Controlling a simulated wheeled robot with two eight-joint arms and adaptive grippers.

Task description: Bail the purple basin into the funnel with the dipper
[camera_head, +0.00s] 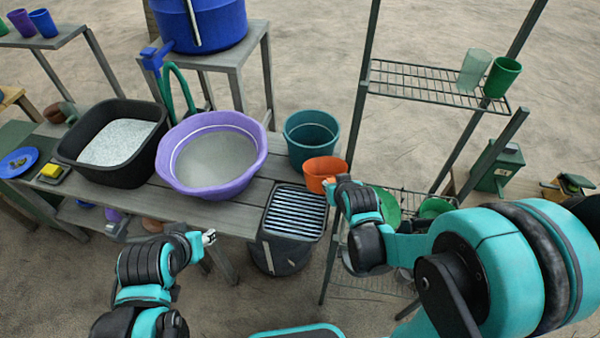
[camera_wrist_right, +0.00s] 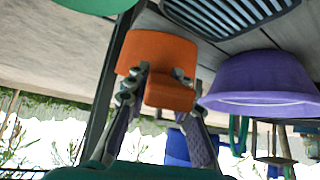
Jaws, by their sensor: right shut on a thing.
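The purple basin (camera_head: 255,165) stands on the grey bench with cloudy grey liquid in it; it also shows in the right wrist view (camera_wrist_right: 262,80). My right gripper (camera_head: 331,186) is shut on the orange dipper (camera_head: 318,170), to the right of the basin. In the right wrist view the fingers (camera_wrist_right: 170,92) close on the dipper's block-like handle, and its cup (camera_wrist_right: 155,50) lies beyond. The inside of the dipper is too small to read. My left gripper (camera_head: 208,238) is below the bench's front edge, apart from everything; its jaws are unclear. I cannot identify a funnel with certainty.
A black tub (camera_head: 70,150) with pale contents stands left of the basin. A teal bucket (camera_head: 311,132) is behind the dipper. A black bin with a slatted top (camera_head: 296,212) is below it. A wire rack (camera_head: 425,82) with cups stands right.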

